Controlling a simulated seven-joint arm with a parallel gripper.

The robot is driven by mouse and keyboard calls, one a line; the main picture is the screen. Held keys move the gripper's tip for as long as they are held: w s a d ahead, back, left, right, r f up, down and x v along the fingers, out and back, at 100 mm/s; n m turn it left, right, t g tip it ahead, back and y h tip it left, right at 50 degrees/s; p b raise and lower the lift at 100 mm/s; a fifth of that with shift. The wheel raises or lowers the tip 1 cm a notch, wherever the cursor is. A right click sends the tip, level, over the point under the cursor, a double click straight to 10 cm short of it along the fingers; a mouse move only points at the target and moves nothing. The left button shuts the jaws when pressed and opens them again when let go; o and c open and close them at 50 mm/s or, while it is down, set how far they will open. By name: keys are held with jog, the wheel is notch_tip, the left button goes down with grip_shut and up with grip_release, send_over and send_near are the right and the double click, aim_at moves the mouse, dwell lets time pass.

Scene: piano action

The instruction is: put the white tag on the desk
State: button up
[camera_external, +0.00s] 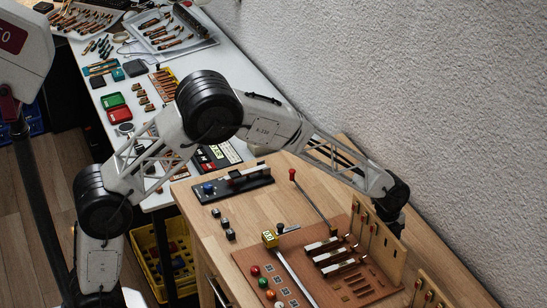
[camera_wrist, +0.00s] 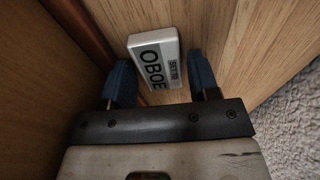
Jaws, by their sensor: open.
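The white tag (camera_wrist: 154,58), a small block with black "OBOE" lettering, shows in the wrist view on or against light wood, beside a brown wooden edge. My gripper (camera_wrist: 162,72) is open, with one blue finger on each side of the tag's near end. I cannot tell whether either finger touches it. In the external view my gripper is at the end of the arm, behind an upright wooden panel (camera_external: 384,240), and its fingers and the tag are hidden. The wooden desk (camera_external: 240,222) spreads below the arm.
A brown board (camera_external: 320,284) with dark and white key parts lies on the desk in front of the panel. A rough white wall (camera_external: 450,130) is close behind. A black device (camera_external: 232,183) stands at the desk's far left.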

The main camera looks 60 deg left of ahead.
jog(key=c, duration=0.8)
jog(key=shift+o, duration=0.2)
jog(key=shift+r, duration=0.1)
notch_tip(320, 180, up, 18)
dwell(0.5)
dwell(0.4)
